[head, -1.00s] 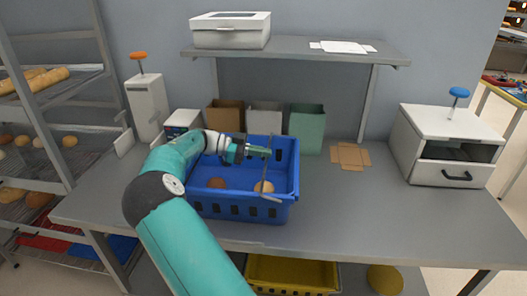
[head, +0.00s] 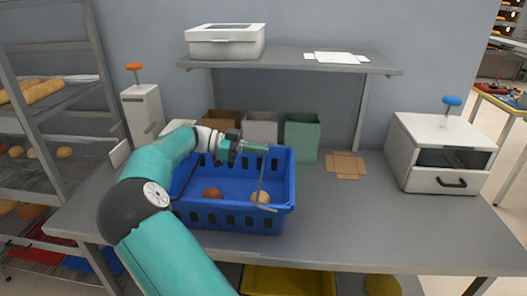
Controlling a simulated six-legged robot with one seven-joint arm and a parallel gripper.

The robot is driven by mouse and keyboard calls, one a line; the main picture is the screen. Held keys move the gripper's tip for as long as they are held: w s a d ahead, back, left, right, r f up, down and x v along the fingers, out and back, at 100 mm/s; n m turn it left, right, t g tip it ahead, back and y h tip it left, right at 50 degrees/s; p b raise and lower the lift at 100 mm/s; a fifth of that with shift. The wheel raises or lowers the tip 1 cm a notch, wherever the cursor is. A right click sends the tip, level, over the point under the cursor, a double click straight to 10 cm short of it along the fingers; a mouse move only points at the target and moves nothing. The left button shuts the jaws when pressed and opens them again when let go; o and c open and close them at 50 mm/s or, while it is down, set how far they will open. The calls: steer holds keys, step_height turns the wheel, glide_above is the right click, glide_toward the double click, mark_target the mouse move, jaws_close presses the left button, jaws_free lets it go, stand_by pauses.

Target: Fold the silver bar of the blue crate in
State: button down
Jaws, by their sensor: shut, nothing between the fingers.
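The blue crate (head: 232,221) stands on the grey table with a brown bun (head: 212,194) and a paler bun (head: 261,197) inside. Its silver bar (head: 262,176) shows as a thin upright rod at the right part of the crate, rising past the paler bun. My gripper (head: 264,149) is shut and empty, pointing right above the crate's inside. Its fingertips are at the top of the rod in the picture; I cannot tell whether they touch it. My arm comes over the crate's left side and hides part of it.
Brown, white and green bins (head: 301,137) stand behind the crate. Flat cardboard (head: 345,166) lies to its right, and a white box with a blue knob (head: 440,152) stands further right. A shelf (head: 290,67) spans above. Table between cardboard and front edge is clear.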

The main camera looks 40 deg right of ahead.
steer(key=s+a+r, duration=0.6)
steer(key=s, duration=0.2)
steer(key=shift+s+a, duration=0.25)
steer(key=shift+s, duration=0.15)
steer(key=f+n+t+y, duration=0.1)
steer(key=f+n, duration=0.1)
steer(key=s+f+n+t+y, duration=0.1)
steer(key=f+n, duration=0.1)
steer(key=f, duration=0.1)
steer(key=s+f+n+t, duration=0.1)
steer(key=f+n, duration=0.1)
steer(key=shift+s+a+f+t+y, duration=0.1)
steer(key=shift+s+f+t+y, duration=0.1)
steer(key=shift+f+t+y, duration=0.15)
steer(key=a+f+n+t+y, duration=0.3)
steer(key=a+f+n+t, duration=0.1)
steer(key=a+f+n, duration=0.15)
steer(key=s+a+r+n+t+y, duration=0.2)
steer(key=a+n+t, duration=0.3)
steer(key=a+n, duration=0.3)
steer(key=s+a+r+n+t+y, duration=0.2)
steer(key=a+n, duration=0.6)
steer(key=a, duration=0.6)
steer(key=s+t+y, duration=0.1)
steer(key=s+t, duration=0.1)
steer(key=t, duration=0.1)
steer(key=shift+a+r+n, duration=0.15)
steer(key=shift+r+n, duration=0.2)
steer(key=shift+r, duration=0.05)
steer(key=shift+t, duration=0.25)
